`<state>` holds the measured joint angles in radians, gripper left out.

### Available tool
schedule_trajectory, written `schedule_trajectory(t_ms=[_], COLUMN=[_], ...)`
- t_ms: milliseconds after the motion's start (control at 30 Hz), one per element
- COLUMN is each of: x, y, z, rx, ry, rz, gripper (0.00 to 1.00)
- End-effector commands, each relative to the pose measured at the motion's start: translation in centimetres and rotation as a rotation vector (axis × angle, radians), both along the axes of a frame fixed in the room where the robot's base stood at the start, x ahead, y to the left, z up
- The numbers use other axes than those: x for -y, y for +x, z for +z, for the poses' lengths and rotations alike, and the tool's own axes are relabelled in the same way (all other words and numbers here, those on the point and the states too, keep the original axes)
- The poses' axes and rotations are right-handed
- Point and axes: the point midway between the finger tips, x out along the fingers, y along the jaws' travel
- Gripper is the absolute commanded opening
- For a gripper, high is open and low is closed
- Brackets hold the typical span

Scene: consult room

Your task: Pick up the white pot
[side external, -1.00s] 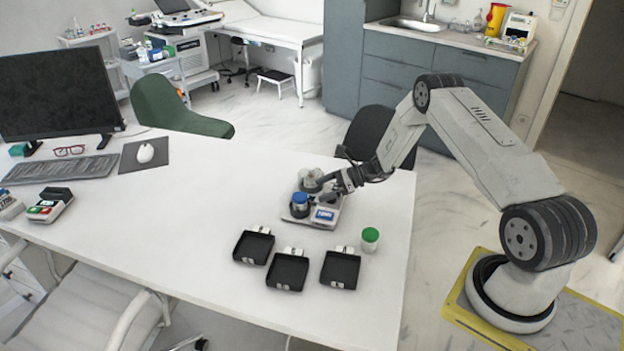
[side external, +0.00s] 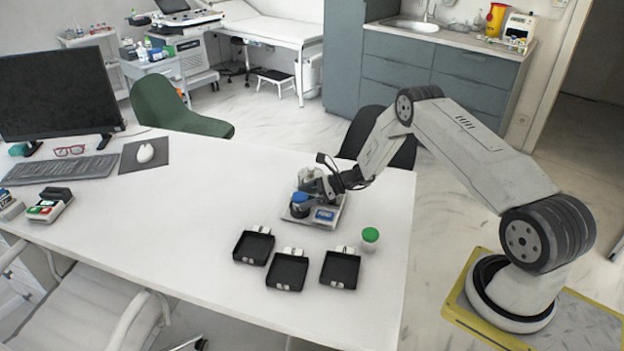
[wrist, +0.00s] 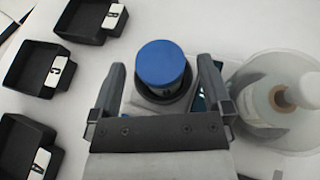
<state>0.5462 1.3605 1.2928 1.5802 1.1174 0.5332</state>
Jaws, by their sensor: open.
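A pale, round, see-through container with a white-capped piece inside (wrist: 272,98) is at the right of the wrist view, outside my right finger. It may be the white pot; I cannot tell for certain. My gripper (wrist: 163,72) is open, with its fingers on either side of a blue-lidded pot (wrist: 161,64) in that view. In the side view, the blue-lidded pot (side external: 299,199) stands on a pale tray (side external: 327,226). My gripper (side external: 328,186) is over the tray's back part and partly hides a whitish item (side external: 309,176).
Three black bins (side external: 254,246) (side external: 287,271) (side external: 340,268) stand in front, with letter tags in the wrist view. A green-lidded pot (side external: 370,238) stands right. The table's left middle is clear.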

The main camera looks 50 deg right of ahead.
Motion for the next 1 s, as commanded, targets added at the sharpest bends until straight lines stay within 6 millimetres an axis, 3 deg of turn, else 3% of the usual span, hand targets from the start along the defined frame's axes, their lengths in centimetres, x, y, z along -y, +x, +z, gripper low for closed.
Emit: schedule_trajectory(t_ms=[200, 733, 767, 1000], x=[-1.27, -1.35, -1.35, -1.35], y=[1.23, 1.33, 1.33, 1.33], z=[-0.74, -0.78, -0.78, -0.78], rx=[-0.001, -0.001, -0.001, -0.001], ry=[0.0, -0.001, -0.001, -0.001], rz=[0.001, 0.0, 0.0, 0.0], gripper=[1.0, 1.0, 0.94, 0.17])
